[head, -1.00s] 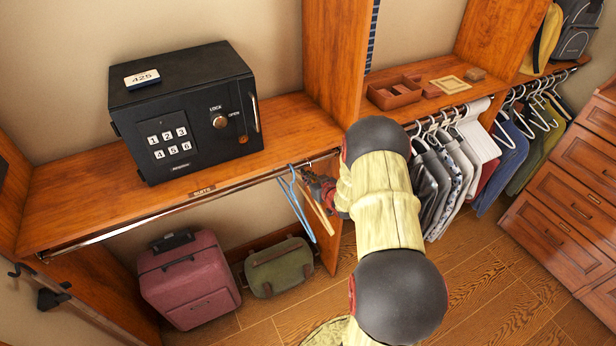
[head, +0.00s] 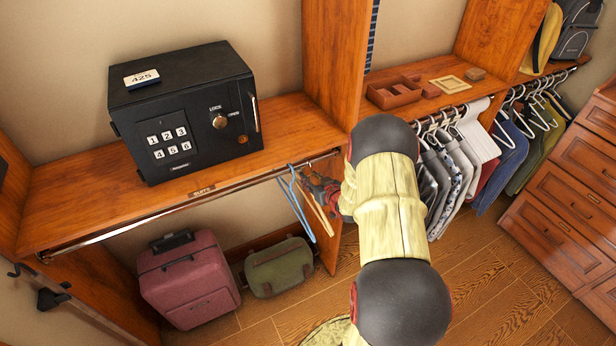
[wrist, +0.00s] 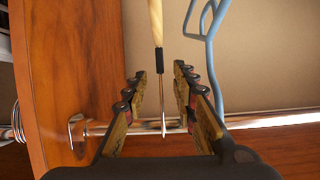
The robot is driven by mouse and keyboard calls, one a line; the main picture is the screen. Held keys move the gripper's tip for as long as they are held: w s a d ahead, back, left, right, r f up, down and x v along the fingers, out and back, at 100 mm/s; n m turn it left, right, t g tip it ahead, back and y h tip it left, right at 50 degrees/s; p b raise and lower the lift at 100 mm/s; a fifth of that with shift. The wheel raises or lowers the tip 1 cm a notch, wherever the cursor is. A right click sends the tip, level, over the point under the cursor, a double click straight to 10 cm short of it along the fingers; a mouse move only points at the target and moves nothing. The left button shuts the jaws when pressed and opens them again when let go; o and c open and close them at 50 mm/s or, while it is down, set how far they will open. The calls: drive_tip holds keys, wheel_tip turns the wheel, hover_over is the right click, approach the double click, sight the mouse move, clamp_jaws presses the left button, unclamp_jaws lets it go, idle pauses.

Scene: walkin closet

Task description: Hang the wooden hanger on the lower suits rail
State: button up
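The wooden hanger (head: 319,212) hangs below the right end of the lower suits rail (head: 150,218), beside a blue hanger (head: 297,207). In the wrist view, the wooden hanger (wrist: 156,22) has a dark collar and a thin metal hook, seen edge-on. The hook crosses the rail (wrist: 262,119) and appears to be over it; its far side is hidden. My gripper (head: 314,183) is at the hook just below the rail. In the wrist view, my gripper (wrist: 159,85) is open, with its fingers apart on both sides of the hook and gaps between.
A wooden side panel (wrist: 70,60) stands close to the rail's end. A black safe (head: 185,115) sits on the shelf above. A pink suitcase (head: 188,280) and a green bag (head: 279,267) stand below. The rail left of the blue hanger is bare.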

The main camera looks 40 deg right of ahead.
drive_tip(key=v, duration=0.9)
drive_tip(key=shift+s, duration=0.25)
